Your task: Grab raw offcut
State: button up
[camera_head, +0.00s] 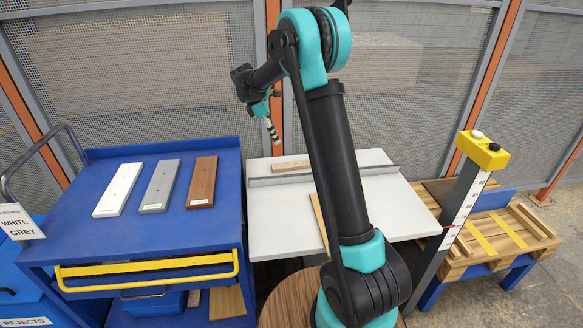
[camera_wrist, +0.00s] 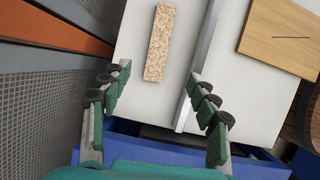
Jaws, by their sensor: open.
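The raw offcut (camera_wrist: 160,43) is a narrow, speckled chipboard strip lying flat on the white table. In the head view, the offcut (camera_head: 290,165) lies near the table's back edge, behind the metal fence. My gripper (camera_wrist: 160,88) is open and empty, with the strip beyond its fingertips and roughly between their lines in the wrist view. In the head view, my gripper (camera_head: 272,130) hangs above and to the left of the strip, apart from it.
A metal fence (camera_wrist: 199,60) runs along the white table (camera_head: 280,225) beside the offcut. A blue cart (camera_head: 95,240) holds white, grey and brown boards. A yellow-topped post (camera_head: 484,150) and wooden pallet (camera_head: 520,235) stand right.

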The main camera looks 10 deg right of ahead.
aim_at(292, 164)
jog(key=x, duration=1.6)
jog(key=shift+r, duration=0.1)
jog(key=shift+c, duration=0.3)
jog(key=c, duration=1.2)
